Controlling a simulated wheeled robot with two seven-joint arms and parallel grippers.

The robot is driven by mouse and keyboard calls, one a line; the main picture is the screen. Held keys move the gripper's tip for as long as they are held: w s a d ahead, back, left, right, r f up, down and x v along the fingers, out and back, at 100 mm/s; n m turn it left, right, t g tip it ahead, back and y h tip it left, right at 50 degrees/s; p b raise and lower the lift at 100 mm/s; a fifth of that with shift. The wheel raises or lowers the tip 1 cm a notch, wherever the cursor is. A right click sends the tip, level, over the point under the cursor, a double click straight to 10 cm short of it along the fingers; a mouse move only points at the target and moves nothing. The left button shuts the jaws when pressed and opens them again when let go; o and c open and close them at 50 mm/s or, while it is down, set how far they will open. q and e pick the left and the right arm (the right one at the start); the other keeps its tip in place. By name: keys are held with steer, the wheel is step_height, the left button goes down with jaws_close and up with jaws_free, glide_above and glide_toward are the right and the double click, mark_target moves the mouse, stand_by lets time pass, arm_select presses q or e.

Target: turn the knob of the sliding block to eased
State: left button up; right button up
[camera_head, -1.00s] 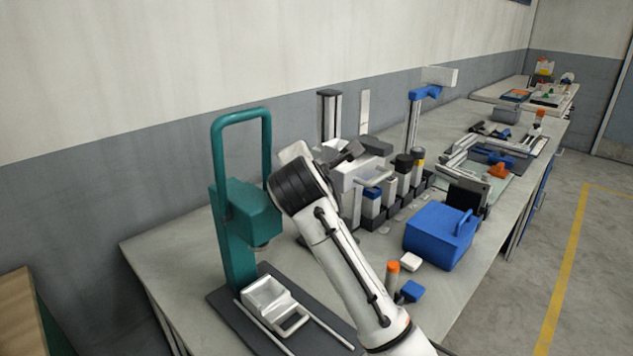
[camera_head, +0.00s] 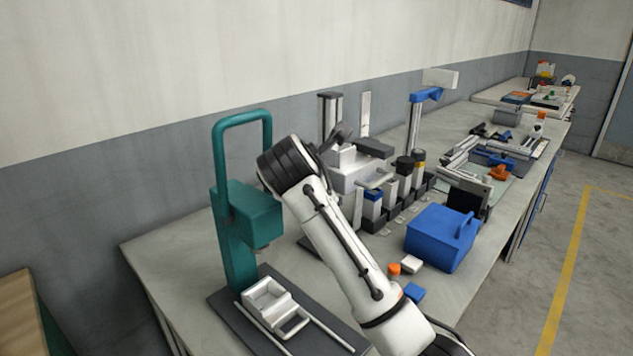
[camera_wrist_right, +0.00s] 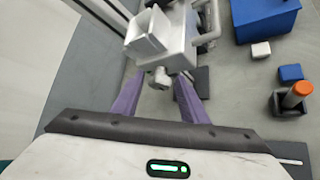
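The light grey sliding block (camera_head: 348,175) sits on an upright metal column stand on the bench, just beyond my right arm. It shows close up in the right wrist view (camera_wrist_right: 172,50), with a box-like hollow piece on it. A small grey knob (camera_wrist_right: 158,78) sticks out of its near side. My right gripper (camera_wrist_right: 160,84) is open, its two purple fingers on either side of the knob with gaps visible; whether either finger touches it I cannot tell. In the head view the fingertips are hidden behind my arm and the block. My left gripper is not in view.
A teal press (camera_head: 245,215) with a white tray (camera_head: 268,300) on rails stands left of my arm. A blue box (camera_head: 440,238), a white cube (camera_head: 411,264), an orange-topped piece (camera_head: 394,269) and a blue cube (camera_head: 414,292) lie to the right. Bottles stand behind.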

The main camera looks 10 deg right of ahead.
steer(key=shift+o, duration=0.3)
steer(key=shift+a, duration=0.1)
steer(key=b+v, duration=0.1)
steer(key=v, duration=0.9)
steer(key=shift+s, duration=0.15)
steer(key=shift+r, duration=0.1)
